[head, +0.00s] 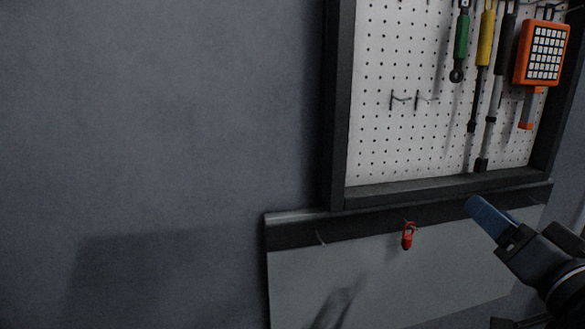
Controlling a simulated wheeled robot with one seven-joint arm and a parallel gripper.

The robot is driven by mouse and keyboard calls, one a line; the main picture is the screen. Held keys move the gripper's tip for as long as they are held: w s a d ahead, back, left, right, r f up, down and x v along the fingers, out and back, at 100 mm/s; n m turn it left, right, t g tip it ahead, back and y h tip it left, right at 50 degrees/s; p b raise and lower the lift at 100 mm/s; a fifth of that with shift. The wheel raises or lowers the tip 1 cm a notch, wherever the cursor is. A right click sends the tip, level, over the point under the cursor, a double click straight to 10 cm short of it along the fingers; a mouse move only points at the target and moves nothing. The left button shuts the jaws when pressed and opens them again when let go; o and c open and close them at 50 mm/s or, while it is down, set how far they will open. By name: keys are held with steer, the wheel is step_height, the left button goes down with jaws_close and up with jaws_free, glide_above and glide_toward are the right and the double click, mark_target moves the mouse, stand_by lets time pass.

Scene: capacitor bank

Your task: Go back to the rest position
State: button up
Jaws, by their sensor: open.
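My gripper (490,217) is at the lower right, with a blue finger pointing up and left. It is open and I see nothing held in it. It appears in front of the grey panel, below the pegboard frame. My dark wrist runs off the right edge. A second finger is not clearly visible from this side.
A framed white pegboard (400,140) holds a green tool (462,35), a yellow tool (485,38), a dark rod tool (495,90) and an orange device (541,52). A red padlock-like item (408,236) hangs on the rail below. The wall at left is bare.

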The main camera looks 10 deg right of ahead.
steer(key=s+a+f+g, duration=0.1)
steer(key=s+a+f, duration=0.4)
steer(key=s+f, duration=0.25)
steer(key=s+a+f+g, duration=0.2)
steer(key=s+a+f, duration=0.3)
steer(key=s+f, duration=0.3)
steer(key=s+a+f+n+y, duration=0.1)
steer(key=s+a+f+n, duration=0.1)
steer(key=s, duration=0.6)
steer(key=s+a+f+n+g+y, duration=0.1)
steer(key=s+n, duration=0.3)
steer(key=s, duration=0.5)
steer(key=shift+s+a+f+n, duration=0.3)
steer(key=shift+a+f+n, duration=0.1)
steer(key=shift+a, duration=0.25)
